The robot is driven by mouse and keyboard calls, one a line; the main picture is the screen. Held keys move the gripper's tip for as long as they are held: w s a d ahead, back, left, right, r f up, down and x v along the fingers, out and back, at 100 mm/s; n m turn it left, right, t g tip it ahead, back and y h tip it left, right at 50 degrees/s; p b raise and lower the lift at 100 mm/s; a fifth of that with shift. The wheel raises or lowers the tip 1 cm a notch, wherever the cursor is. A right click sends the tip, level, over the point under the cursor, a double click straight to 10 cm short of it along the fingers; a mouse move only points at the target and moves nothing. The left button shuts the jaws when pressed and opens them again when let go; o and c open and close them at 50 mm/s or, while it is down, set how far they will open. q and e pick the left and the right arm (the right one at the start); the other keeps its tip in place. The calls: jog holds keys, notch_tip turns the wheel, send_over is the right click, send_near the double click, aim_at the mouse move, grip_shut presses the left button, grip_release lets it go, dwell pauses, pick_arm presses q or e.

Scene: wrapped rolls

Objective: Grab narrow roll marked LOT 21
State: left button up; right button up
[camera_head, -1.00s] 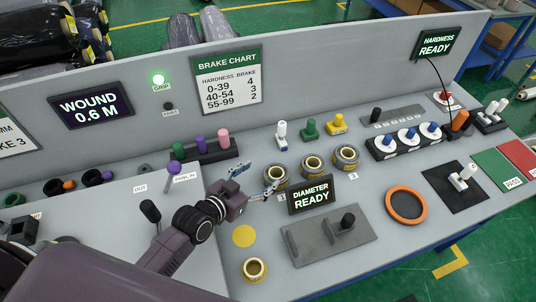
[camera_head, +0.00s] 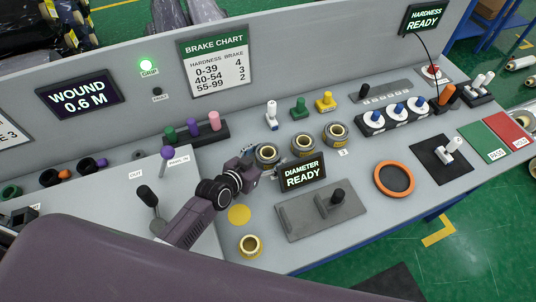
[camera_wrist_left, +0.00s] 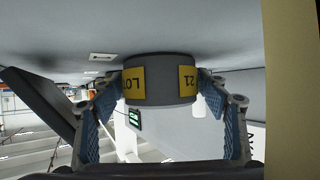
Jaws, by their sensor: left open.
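A grey roll with yellow labels reading "LO" and "21" (camera_wrist_left: 160,82) fills the middle of the left wrist view, which shows it upside down. In the head view it appears to be the leftmost (camera_head: 267,152) of three grey-and-yellow rolls behind the DIAMETER sign. My left gripper (camera_head: 264,164) is open there, its blue-padded fingers on either side of the roll. In the wrist view the fingertips (camera_wrist_left: 160,92) flank it; whether they touch is unclear. The middle roll (camera_head: 305,146) and right roll (camera_head: 334,134) stand beside it. My right gripper is not in view.
The DIAMETER READY sign (camera_head: 303,174) stands close to the right of my left gripper, above a grey plate with a black knob (camera_head: 324,213). A small yellow-banded roll (camera_head: 250,246) stands nearer the front. A peg rack (camera_head: 195,133) is behind.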

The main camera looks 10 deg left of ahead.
pick_arm(q)
jog(key=shift+c, duration=0.3)
jog(key=c, duration=1)
jog(key=shift+c, duration=0.5)
jog(key=shift+w+r, duration=0.1)
jog(key=shift+r, duration=0.1)
